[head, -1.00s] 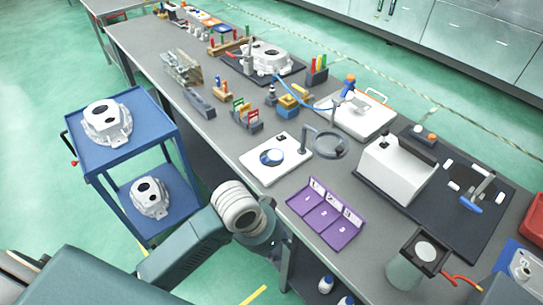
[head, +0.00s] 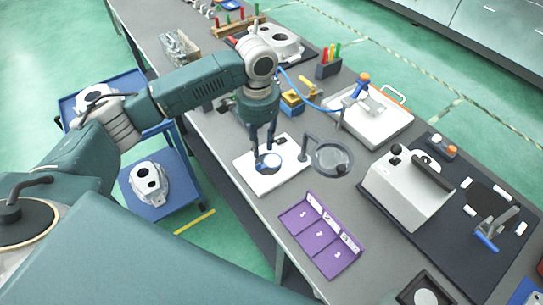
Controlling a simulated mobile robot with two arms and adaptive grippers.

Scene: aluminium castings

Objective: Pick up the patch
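A round piece with a blue and a white part, which looks like the patch (head: 268,163), lies on a white board (head: 291,180) near the bench's front edge. My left gripper (head: 263,152) points down over this board. Its two dark fingers are apart, with a gap between them, and their tips are at the round piece. I cannot tell whether they touch it. The fingers cover a part of the board behind the piece. My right gripper is not in view.
A ring-shaped magnifier (head: 333,158) stands right of the board. A purple tray (head: 319,238) with compartments lies in front. A white box-like device (head: 407,190) stands further right. My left arm crosses above the blue cart (head: 195,190) with castings.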

